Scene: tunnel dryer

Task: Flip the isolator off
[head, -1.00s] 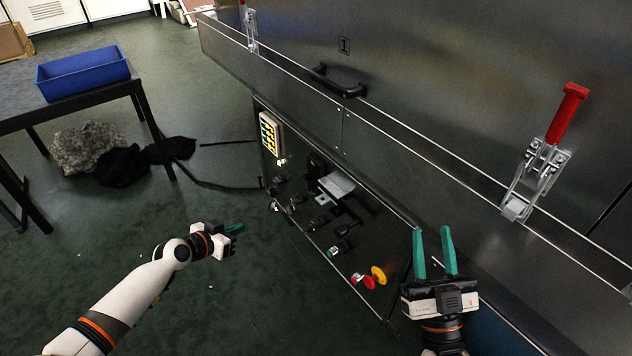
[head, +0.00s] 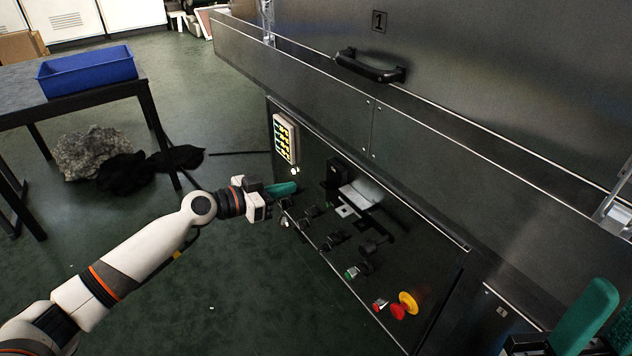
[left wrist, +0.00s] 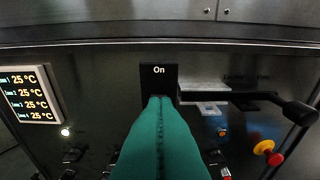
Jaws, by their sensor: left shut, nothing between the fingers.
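A black plate marked "On" (left wrist: 158,72), which looks like the isolator's, is straight ahead in the left wrist view. My fingertips cover its lower part, so any lever or toggle there is hidden. In the head view a black block (head: 333,176) on the control panel (head: 310,165) seems to be the same part. My left gripper (head: 288,188) is shut and empty, its teal fingers pointing at the panel; they also fill the lower middle of the left wrist view (left wrist: 158,104). I cannot tell whether they touch the plate. My right gripper (head: 612,303) is open and empty at the lower right.
A lit temperature display (head: 285,138) is left of the black block. A metal ledge (head: 361,194), several black knobs and a red-and-yellow emergency stop (head: 407,303) are to its right. A black door handle (head: 369,66) is above. A blue bin (head: 88,71) stands on a table at left.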

